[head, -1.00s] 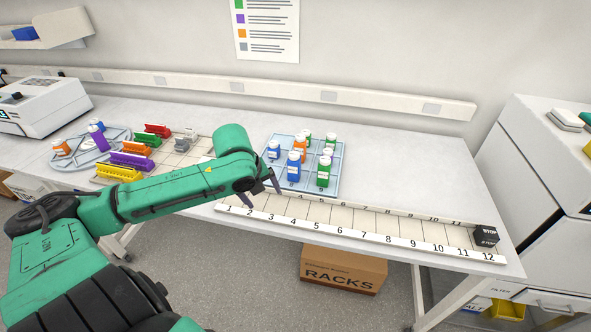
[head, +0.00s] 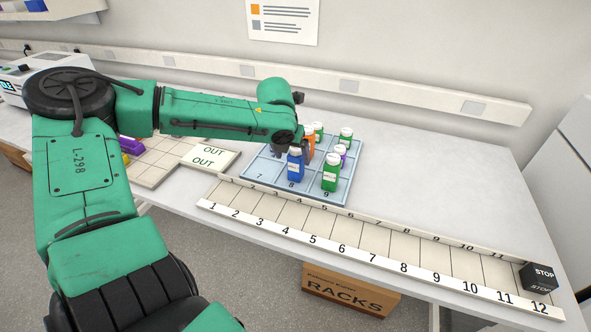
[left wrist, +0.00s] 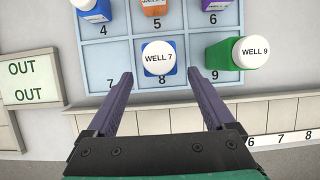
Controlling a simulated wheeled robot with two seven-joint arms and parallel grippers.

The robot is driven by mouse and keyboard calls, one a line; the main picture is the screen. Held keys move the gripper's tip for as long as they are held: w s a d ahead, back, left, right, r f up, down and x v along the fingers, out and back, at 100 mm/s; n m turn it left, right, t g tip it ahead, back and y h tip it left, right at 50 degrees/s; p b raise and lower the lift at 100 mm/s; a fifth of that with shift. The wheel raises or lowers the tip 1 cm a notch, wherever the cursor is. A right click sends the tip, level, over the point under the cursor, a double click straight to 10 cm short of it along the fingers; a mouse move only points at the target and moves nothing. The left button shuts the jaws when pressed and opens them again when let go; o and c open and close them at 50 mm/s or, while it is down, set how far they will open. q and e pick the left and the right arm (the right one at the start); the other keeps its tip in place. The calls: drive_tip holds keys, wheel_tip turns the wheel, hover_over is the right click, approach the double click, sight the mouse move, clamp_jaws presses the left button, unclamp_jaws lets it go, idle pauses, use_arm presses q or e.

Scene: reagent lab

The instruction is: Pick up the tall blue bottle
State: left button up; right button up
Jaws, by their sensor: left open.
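The tall blue bottle (head: 295,166) with a white cap stands upright in cell 8 of the light blue tray (head: 263,177). In the left wrist view the blue bottle (left wrist: 158,83) shows from above, its cap marked WELL 7. My left gripper (head: 292,151) is open at this bottle in the head view. In the left wrist view its two purple fingers (left wrist: 161,76) point at the bottle, one to each side, with gaps. The fingers hold nothing. My right gripper is in neither view.
A green bottle (left wrist: 237,53) marked WELL 9 stands close on the right. Another blue bottle (left wrist: 93,9) and an orange one (left wrist: 154,6) stand behind. A numbered strip (head: 330,241) with a black STOP block (head: 538,278) lies in front. OUT tiles (head: 211,156) lie left.

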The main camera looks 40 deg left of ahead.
sight(296, 165)
use_arm(q)
drive_tip(key=x, duration=0.5)
drive_tip(key=shift+w+a+f, duration=0.1)
drive_tip(key=shift+w+f, duration=0.1)
drive_tip(key=shift+f, duration=0.05)
drive_tip(key=shift+w+f, duration=0.1)
drive_tip(key=shift+f, duration=0.3)
drive_tip(key=shift+w+f, duration=0.15)
drive_tip(key=shift+w, duration=0.05)
drive_tip(key=shift+c, duration=0.6)
clamp_jaws()
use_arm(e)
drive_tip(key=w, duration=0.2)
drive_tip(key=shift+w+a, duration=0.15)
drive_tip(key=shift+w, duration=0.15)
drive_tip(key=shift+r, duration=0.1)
